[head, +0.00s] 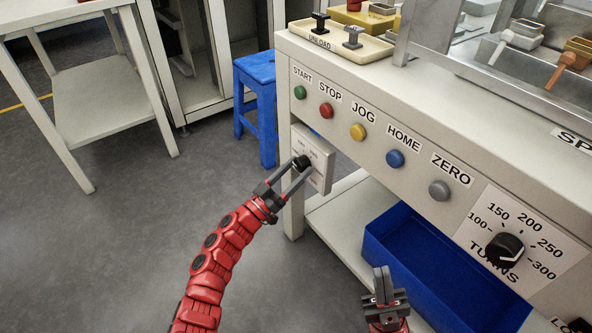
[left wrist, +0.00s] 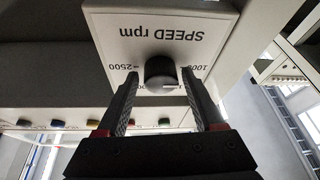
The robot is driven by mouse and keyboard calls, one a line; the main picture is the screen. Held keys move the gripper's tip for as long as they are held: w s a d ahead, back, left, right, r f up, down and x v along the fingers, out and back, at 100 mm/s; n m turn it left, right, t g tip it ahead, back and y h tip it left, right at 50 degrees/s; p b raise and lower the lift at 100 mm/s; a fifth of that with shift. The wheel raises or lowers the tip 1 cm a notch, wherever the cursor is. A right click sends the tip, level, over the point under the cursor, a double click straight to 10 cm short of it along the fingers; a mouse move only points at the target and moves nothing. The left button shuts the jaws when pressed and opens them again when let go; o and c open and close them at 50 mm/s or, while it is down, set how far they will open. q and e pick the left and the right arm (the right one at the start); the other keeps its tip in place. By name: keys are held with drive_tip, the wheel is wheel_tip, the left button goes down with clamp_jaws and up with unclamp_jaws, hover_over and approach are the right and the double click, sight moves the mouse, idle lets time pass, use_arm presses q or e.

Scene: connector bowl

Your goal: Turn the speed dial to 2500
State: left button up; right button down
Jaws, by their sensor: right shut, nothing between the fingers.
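The speed dial is a black round knob (left wrist: 160,70) on a white plate (left wrist: 120,30) that reads "SPEED rpm", upside down in the left wrist view. Its white mark shows at the knob's lower right there. The label 2500 is left of the knob and 1000 is right of it; other labels are partly hidden. In the head view the plate (head: 322,165) is on the machine's left end. My left gripper (head: 299,169) is open, its fingers (left wrist: 160,82) on either side of the knob with small gaps visible. My right gripper (head: 383,284) is shut and empty, low in front of the machine.
A row of buttons, green (head: 300,92) to grey (head: 439,190), runs along the front panel. A TURNS dial (head: 504,252) is further right. A blue bin (head: 400,262) stands on the lower shelf. A blue stool (head: 257,80) is behind. The floor at left is clear.

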use_arm(q)
clamp_jaws()
drive_tip(key=shift+m, duration=0.3)
